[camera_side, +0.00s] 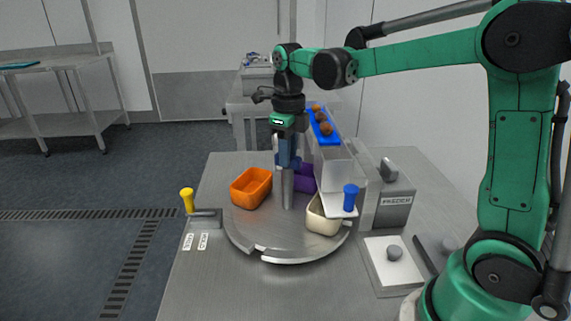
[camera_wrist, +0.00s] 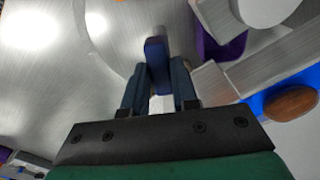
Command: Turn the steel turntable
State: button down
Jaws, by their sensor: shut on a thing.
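The round steel turntable (camera_side: 275,240) lies on the steel table in the side view, with a notch in its front rim. An orange tub (camera_side: 250,190), a purple tub (camera_side: 305,180) and a cream tub (camera_side: 322,220) stand on it. A steel post (camera_side: 288,188) rises near its middle. My gripper (camera_side: 287,163) points down at the top of this post. In the wrist view, its fingers (camera_wrist: 160,88) are shut on a blue bar-shaped grip (camera_wrist: 157,55). The fingers partly hide the grip, and its join to the post is unclear.
A feeder (camera_side: 392,205) with a blue chute (camera_side: 322,125) carrying brown dates stands behind right. A blue-knobbed lever (camera_side: 350,198) is close to the cream tub. A yellow-knobbed lever (camera_side: 187,201) is at the left table edge. A white plate (camera_side: 385,270) with a grey knob lies front right.

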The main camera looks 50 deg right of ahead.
jog(key=shift+m, duration=1.4)
jog(key=c, duration=0.7)
grip_release()
jog(key=shift+r, duration=2.8)
jog(key=shift+o, duration=0.3)
